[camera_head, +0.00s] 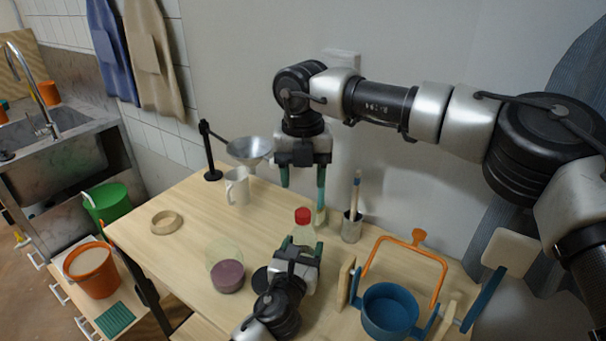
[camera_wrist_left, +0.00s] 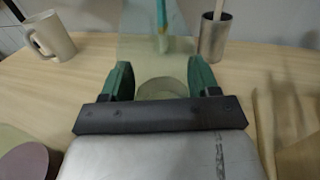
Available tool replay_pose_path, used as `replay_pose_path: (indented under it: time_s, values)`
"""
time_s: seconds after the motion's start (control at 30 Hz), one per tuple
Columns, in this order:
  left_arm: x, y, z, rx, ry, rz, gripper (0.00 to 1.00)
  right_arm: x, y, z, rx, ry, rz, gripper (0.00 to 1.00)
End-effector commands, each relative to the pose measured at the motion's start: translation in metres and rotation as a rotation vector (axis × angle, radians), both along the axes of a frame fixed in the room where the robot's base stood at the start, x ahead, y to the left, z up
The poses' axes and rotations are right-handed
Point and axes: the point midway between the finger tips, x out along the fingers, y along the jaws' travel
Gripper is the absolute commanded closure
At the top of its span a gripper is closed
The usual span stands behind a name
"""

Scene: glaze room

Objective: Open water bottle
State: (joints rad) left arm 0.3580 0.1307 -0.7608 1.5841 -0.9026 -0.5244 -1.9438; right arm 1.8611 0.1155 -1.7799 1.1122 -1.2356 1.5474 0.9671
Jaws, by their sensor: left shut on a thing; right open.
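The water bottle has a red cap (camera_head: 303,215) and a clear body (camera_head: 302,235), and stands on the wooden table. My left gripper (camera_head: 302,252) is shut around the body from the near side. In the left wrist view its green fingers sit on either side of the clear bottle (camera_wrist_left: 150,50). My right gripper (camera_head: 303,190) is open and empty, pointing down above and behind the cap, with a finger on either side. Its exact distance from the cap is hard to tell. The cap is out of the left wrist view.
On the wooden table (camera_head: 160,255) are a metal cup with a brush (camera_head: 352,228), a white mug (camera_head: 238,190), a funnel on a stand (camera_head: 249,150), a tan ring (camera_head: 165,221), a purple-filled glass (camera_head: 227,276) and a blue pot (camera_head: 390,310). The left part is fairly clear.

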Motion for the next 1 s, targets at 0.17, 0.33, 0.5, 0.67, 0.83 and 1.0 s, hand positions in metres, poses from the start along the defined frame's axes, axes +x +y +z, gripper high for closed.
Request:
replay_pose_path:
  time_s: [0.17,0.33,0.5,0.67,0.83,1.0]
  values:
    - [0.0,0.0,-0.002,0.002,0.003,0.001,1.0,0.0,0.0,0.0,0.0,0.0,-0.422,0.46]
    - [0.0,0.0,-0.002,0.002,0.003,0.001,1.0,0.0,0.0,0.0,0.0,0.0,-0.818,0.46]
    - [0.0,0.0,-0.002,0.002,0.004,0.001,1.0,0.0,0.0,0.0,0.0,0.0,-1.136,0.46]
    - [0.0,0.0,-0.002,0.002,0.004,0.001,1.0,0.0,0.0,0.0,0.0,0.0,-1.311,0.46]
    - [0.0,0.0,-0.002,0.002,0.004,0.001,1.0,0.0,0.0,-0.008,-0.001,0.001,-1.371,0.46]
    - [0.0,0.0,-0.002,0.002,0.004,0.001,1.0,0.0,0.0,-0.031,-0.001,0.001,-1.373,0.46]
